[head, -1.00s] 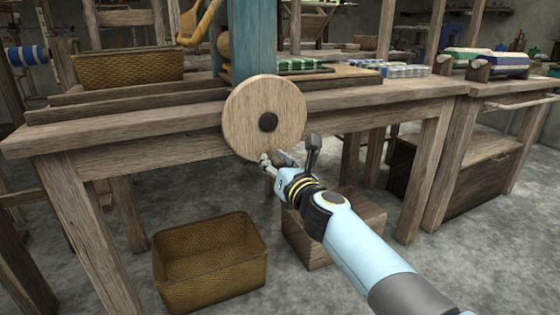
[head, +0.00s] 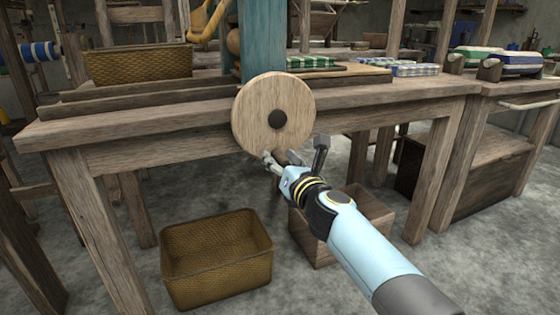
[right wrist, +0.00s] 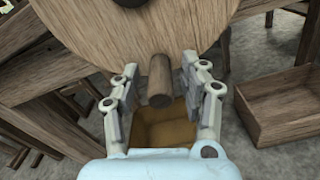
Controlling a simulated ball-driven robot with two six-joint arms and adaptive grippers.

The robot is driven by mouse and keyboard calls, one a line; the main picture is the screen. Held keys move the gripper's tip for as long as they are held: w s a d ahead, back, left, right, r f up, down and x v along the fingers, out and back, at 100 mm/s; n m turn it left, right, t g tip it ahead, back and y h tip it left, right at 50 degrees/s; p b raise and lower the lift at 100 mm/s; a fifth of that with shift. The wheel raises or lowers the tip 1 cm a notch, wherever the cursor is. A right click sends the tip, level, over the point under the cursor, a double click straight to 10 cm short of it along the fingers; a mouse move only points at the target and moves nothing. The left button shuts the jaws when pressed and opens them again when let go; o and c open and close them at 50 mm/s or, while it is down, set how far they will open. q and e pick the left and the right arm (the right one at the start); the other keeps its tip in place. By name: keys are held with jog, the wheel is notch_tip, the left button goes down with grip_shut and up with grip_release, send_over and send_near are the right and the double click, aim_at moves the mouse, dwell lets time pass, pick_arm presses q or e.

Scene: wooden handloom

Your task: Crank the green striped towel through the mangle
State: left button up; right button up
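The mangle shows as a blue-green post (head: 262,40) with a round wooden crank wheel (head: 296,98) at the table's front edge. A green and white patterned towel (head: 312,62) lies flat just right of the post, partly hidden by it. My right gripper (head: 272,160) is at the wheel's lower edge. In the right wrist view, the wheel's short wooden crank handle (right wrist: 160,78) stands between the two fingers of my right gripper (right wrist: 161,92). The fingers are open, with a gap visible on both sides of the handle. My left gripper is not in view.
A wicker basket (head: 215,293) and a wooden crate (head: 312,243) stand on the floor below the wooden table (head: 180,137). Another basket (head: 138,65) sits on the table at left. Folded blue and green striped cloths (head: 412,69) lie at right.

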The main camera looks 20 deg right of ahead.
jog(key=s, duration=1.2)
jog(key=shift+d, duration=0.25)
